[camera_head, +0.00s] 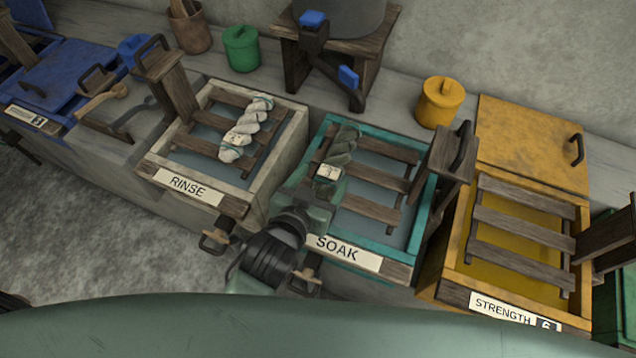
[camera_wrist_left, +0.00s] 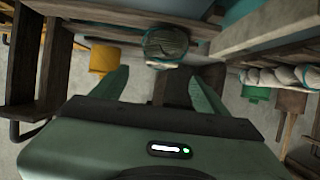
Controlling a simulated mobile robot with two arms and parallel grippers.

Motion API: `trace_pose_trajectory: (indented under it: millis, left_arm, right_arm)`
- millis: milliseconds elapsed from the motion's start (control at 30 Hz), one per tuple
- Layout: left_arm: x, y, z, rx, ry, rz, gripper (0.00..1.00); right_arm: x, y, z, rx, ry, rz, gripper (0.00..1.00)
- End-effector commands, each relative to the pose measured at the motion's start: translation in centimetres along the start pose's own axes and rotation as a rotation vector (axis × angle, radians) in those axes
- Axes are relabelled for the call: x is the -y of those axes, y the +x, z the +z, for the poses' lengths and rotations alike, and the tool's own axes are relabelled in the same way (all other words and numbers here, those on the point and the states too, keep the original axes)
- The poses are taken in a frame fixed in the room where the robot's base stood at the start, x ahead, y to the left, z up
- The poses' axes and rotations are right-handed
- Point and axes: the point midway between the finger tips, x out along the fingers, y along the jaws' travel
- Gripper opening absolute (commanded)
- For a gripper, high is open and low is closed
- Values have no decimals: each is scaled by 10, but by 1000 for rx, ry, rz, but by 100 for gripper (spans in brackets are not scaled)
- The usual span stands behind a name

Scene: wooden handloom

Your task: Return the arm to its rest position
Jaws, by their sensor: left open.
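My left gripper (camera_head: 322,190) is over the near left part of the teal SOAK vat (camera_head: 403,268), its arm coming up from the bottom of the head view. A grey-green twisted skein (camera_head: 343,146) with a pale tag lies on the vat's wooden slats, just beyond the gripper. In the left wrist view the gripper (camera_wrist_left: 158,78) has its two green fingers spread apart with nothing between them. The skein's rounded end (camera_wrist_left: 166,43) shows just beyond the fingertips. The gripper hides part of the vat's left side. My right gripper is not in view.
Left of it is the RINSE vat (camera_head: 153,166) with a white skein (camera_head: 247,128) on its slats. Right is the yellow STRENGTH vat (camera_head: 458,240). Upright wooden handles (camera_head: 447,155) stand between vats. A yellow pot (camera_head: 438,103) and a green pot (camera_head: 241,48) stand behind.

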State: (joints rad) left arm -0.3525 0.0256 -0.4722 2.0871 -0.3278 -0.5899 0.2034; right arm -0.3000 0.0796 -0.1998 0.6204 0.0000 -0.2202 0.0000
Motion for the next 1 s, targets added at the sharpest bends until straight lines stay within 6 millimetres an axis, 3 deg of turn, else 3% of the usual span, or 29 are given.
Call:
trace_pose_trajectory:
  millis: [200,767,867,1000]
  left_arm:
    - [0,-19,0,1,1,0,74]
    - [0,-20,0,1,1,-1,74]
    - [9,-24,7,37,-4,-15,74]
    - [44,-44,42,213,-26,-76,74]
  right_arm:
    - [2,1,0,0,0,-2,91]
    - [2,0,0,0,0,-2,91]
    - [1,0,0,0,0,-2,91]
    - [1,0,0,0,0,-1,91]
